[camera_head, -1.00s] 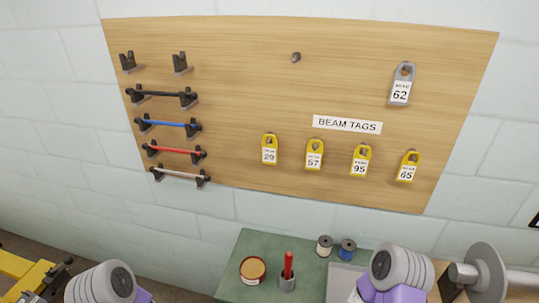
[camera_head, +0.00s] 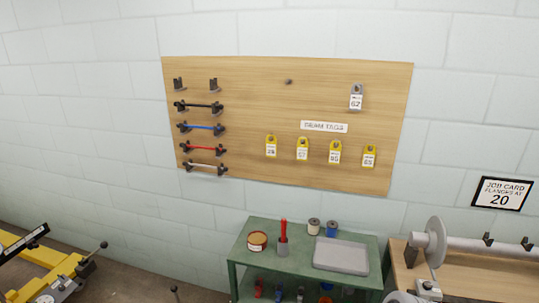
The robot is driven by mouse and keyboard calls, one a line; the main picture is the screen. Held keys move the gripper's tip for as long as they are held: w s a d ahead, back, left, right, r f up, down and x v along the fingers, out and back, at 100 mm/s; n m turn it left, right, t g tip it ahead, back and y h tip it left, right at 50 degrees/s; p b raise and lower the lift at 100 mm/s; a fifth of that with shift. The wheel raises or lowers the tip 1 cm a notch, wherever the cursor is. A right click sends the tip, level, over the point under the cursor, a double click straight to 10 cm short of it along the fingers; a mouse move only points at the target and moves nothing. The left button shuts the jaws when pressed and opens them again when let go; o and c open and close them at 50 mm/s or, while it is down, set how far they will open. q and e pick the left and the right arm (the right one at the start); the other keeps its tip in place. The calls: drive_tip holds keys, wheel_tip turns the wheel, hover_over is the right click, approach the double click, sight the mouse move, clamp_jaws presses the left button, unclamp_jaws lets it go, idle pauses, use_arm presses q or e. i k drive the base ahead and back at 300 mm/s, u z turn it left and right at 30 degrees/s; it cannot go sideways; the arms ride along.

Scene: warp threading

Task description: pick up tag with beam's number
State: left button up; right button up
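Several yellow tags hang in a row on the wooden wall board (camera_head: 250,100). In the earlier, closer view they read 29, 57, 95 and 65 from left to right: tag 29 (camera_head: 271,147), tag 57 (camera_head: 303,149), tag 95 (camera_head: 335,153), tag 65 (camera_head: 369,157). A grey tag (camera_head: 356,98) marked 62 hangs above them at the right. A white "BEAM TAGS" label (camera_head: 324,127) is between. The beam (camera_head: 480,245) with a round flange lies at the right; I see no number on it. Neither gripper shows now.
A job card (camera_head: 501,194) reads "FLANGES AT 20". Yellow machinery (camera_head: 45,270) stands at lower left.

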sight(271, 147)
drive_tip(key=u, duration=0.75)
drive_tip(key=i, duration=0.9)
drive_tip(key=u, duration=0.4)
drive_tip(key=i, duration=1.25)
drive_tip(key=z, duration=0.65)
